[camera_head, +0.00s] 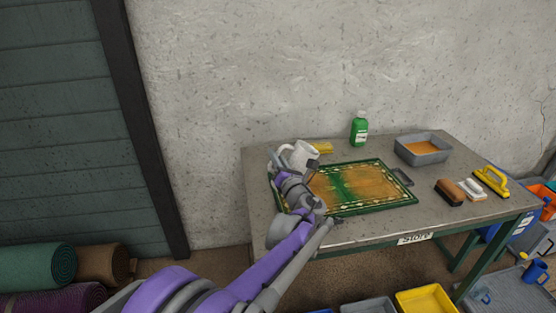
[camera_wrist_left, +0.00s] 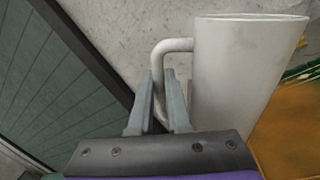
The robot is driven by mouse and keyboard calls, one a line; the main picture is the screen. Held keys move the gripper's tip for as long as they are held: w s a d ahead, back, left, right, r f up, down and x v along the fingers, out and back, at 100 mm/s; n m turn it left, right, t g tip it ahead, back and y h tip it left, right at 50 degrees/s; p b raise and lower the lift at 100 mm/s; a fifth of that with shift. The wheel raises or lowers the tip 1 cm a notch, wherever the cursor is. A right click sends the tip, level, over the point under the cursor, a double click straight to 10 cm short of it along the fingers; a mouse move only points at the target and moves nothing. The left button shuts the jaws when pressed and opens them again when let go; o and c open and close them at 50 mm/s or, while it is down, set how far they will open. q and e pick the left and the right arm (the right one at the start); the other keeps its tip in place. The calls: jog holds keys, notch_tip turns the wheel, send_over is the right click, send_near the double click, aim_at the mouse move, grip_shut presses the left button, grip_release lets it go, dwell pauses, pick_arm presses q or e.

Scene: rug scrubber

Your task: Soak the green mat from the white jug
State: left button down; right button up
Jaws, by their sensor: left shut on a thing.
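The green mat (camera_head: 346,196) lies flat on the grey table, with a patterned green border and a middle of orange-brown and green patches. The white jug (camera_head: 303,152) is at the mat's far left corner, its handle on the left; it fills the right of the left wrist view (camera_wrist_left: 235,75). My left gripper (camera_head: 290,173) reaches in from the front left and covers part of the mat's left side. In the wrist view its fingers (camera_wrist_left: 161,95) are shut on the jug's handle. The jug's base and contents are hidden. My right gripper is not in view.
A green bottle (camera_head: 359,129) and yellow item (camera_head: 322,148) stand behind the mat. A grey tub (camera_head: 422,150) with orange contents, a brown brush (camera_head: 449,192), a white brush (camera_head: 473,190) and a yellow scrubber (camera_head: 491,181) are to the right. Rolled rugs (camera_head: 38,266) lie at left.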

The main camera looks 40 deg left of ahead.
pick_arm(q)
jog(key=shift+r+m, duration=0.25)
jog(key=shift+m, duration=0.25)
jog(key=shift+w+d+r+m+t, duration=0.15)
jog(key=shift+m+t, duration=0.15)
jog(key=shift+m, duration=0.6)
jog(key=shift+w+d+m+t+b, duration=0.15)
jog(key=shift+m+t+b, duration=0.25)
jog(key=shift+m, duration=0.6)
jog(key=shift+m, duration=0.3)
jog(key=shift+w+d, duration=0.1)
